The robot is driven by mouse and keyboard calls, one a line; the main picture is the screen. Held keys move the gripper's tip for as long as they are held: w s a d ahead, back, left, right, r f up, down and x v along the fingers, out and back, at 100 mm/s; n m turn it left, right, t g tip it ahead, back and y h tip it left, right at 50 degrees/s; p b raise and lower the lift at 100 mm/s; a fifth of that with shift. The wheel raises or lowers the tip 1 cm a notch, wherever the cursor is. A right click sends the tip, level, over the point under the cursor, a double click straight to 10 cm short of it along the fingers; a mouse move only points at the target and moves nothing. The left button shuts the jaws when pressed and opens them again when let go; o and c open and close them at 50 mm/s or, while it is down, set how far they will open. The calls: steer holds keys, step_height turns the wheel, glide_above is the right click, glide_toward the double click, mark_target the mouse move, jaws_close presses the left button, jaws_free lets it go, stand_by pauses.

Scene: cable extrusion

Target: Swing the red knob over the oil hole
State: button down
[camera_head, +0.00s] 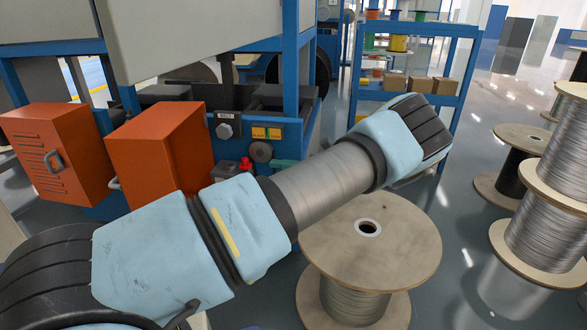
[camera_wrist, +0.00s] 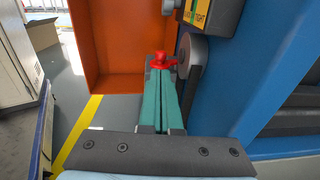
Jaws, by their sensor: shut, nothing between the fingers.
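The red knob (camera_head: 245,163) sits low on the machine's front, beside a grey round disc (camera_head: 260,151). In the wrist view the red knob (camera_wrist: 160,62) is just beyond the tips of my gripper (camera_wrist: 160,76). The green fingers are shut together with nothing between them and point at the knob. Whether they touch it I cannot tell. In the head view my arm hides most of the gripper. I cannot make out the oil hole in either view.
Orange boxes (camera_head: 160,150) stand left of the knob; an orange panel (camera_wrist: 115,50) is close to my fingers in the wrist view. A blue machine frame (camera_wrist: 238,85) is close on their right. A large cable spool (camera_head: 410,240) stands below my arm.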

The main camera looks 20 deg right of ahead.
mark_target(247, 161)
steer(key=b+x, duration=0.1)
steer(key=x, duration=0.5)
steer(key=shift+w+a, duration=0.2)
steer(key=shift+a, duration=0.1)
steer(key=shift+r, duration=0.1)
steer(key=shift+s+a+m+p, duration=0.1)
steer(key=shift+m+p, duration=0.2)
steer(key=shift+p, duration=0.05)
steer(key=shift+a+t+h, duration=0.1)
steer(key=shift+t+h, duration=0.3)
steer(key=shift+t, duration=0.1)
